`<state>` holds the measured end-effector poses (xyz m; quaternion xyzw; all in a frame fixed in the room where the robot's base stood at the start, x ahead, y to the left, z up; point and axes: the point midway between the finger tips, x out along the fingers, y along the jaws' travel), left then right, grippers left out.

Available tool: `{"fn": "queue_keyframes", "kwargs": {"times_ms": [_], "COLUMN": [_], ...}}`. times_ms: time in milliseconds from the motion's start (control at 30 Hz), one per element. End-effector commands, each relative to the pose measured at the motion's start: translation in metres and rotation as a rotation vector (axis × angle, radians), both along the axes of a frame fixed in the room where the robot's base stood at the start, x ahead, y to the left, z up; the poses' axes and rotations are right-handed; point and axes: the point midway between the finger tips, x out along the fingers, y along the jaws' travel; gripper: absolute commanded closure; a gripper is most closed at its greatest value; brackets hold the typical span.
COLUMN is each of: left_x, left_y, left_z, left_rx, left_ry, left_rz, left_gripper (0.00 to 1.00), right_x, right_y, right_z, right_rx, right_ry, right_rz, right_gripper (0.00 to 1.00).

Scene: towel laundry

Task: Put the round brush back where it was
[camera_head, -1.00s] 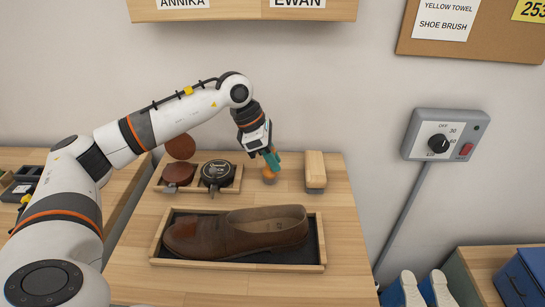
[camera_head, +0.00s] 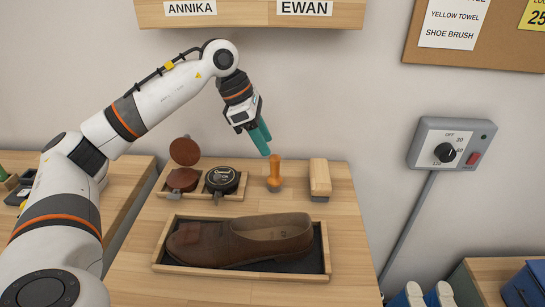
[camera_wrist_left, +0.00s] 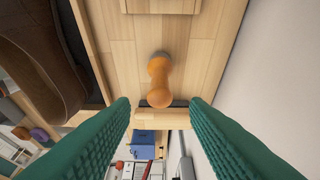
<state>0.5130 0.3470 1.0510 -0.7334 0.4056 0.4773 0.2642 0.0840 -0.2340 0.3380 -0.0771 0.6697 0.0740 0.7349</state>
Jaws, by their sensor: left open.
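The round brush (camera_head: 274,172) stands upright on the wooden table, its orange wooden handle up and its dark head down. It is between the polish tins and the block brush. My left gripper (camera_head: 262,138) is above it and a little to the left, with teal fingers open and empty. In the left wrist view the round brush (camera_wrist_left: 159,82) shows between the two spread fingers, beyond their tips and not touched. My right gripper is not in view.
A block brush (camera_head: 320,178) stands to the right. An open brown polish tin (camera_head: 182,180) and a black tin (camera_head: 222,179) sit in a wooden tray (camera_head: 205,196) on the left. A brown shoe (camera_head: 240,241) lies in a framed tray (camera_head: 158,262) in front. A control box (camera_head: 450,144) is on the wall.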

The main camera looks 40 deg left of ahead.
Motion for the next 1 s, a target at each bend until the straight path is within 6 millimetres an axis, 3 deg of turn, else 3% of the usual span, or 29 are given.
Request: {"fn": "queue_keyframes", "kwargs": {"times_ms": [100,300,1000], "left_x": [-0.004,-0.008,-0.008], "left_y": [0.007,0.012,0.012], "left_z": [0.019,0.033,0.034], "left_rx": [-0.001,0.0,0.0], "left_ry": [-0.002,0.0,0.0], "left_rz": [0.0,-0.001,-0.001], "left_gripper": [0.58,0.58,0.58], "right_x": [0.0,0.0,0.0], "right_y": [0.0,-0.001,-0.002], "right_z": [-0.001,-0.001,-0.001], "right_rx": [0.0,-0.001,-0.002], "right_ry": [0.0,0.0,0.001], "right_rz": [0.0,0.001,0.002], "right_gripper": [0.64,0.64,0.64]}}
